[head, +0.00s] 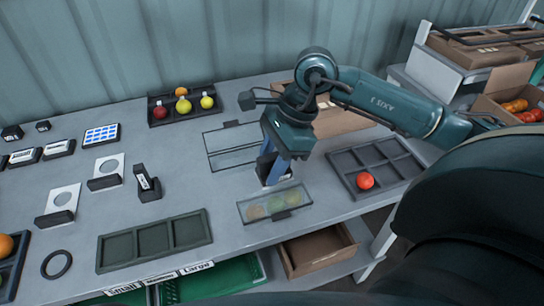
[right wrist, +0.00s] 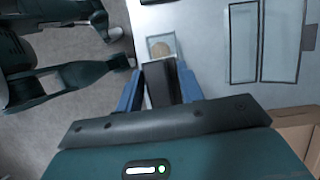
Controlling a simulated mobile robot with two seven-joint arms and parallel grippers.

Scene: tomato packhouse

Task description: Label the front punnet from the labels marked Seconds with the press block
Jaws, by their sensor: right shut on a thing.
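My right gripper (head: 276,170) is shut on a dark block (right wrist: 170,86), which looks like the press block. The block also shows between the fingers in the head view (head: 264,166), just behind the front punnet. The front punnet (head: 284,213) is a clear, low box with several tomatoes inside, near the table's front edge. In the right wrist view the punnet (right wrist: 151,41) is just beyond the block. I cannot tell whether they touch. My left gripper is not in view.
Two empty clear punnets (head: 216,150) lie behind the gripper. A dark divided tray (head: 392,150) with one red tomato is at the right. An empty green tray (head: 153,240) is at the front left. A fruit tray (head: 158,120) stands at the back.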

